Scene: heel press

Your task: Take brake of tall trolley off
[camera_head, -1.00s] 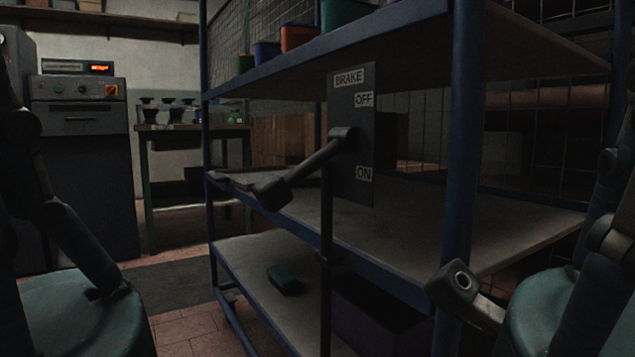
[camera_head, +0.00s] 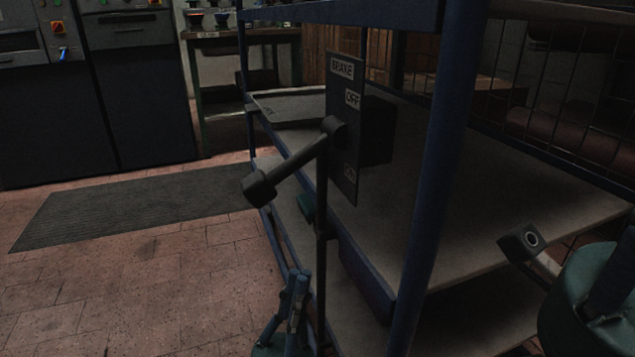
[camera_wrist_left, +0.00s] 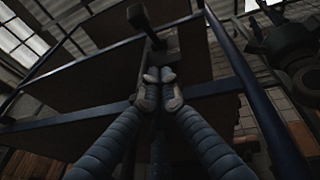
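The tall trolley has a blue frame (camera_head: 432,190) and grey shelves. A dark brake plate (camera_head: 343,105) on it carries the labels BRAKE, OFF above and ON below. The dark brake lever (camera_head: 295,165) pivots on the plate between OFF and ON, and slants down left to a thick knob (camera_head: 259,188). My left gripper (camera_head: 297,272) is below and slightly right of the knob, apart from it, pointing up. In the left wrist view its fingertips (camera_wrist_left: 158,76) are together and empty, with the knob (camera_wrist_left: 139,17) beyond them.
Dark cabinets (camera_head: 135,90) and a green-legged table (camera_head: 198,100) stand behind at left. A grey mat (camera_head: 130,215) lies on the tiled floor, with open floor left of the trolley. A vertical post (camera_head: 321,240) stands close to my left gripper.

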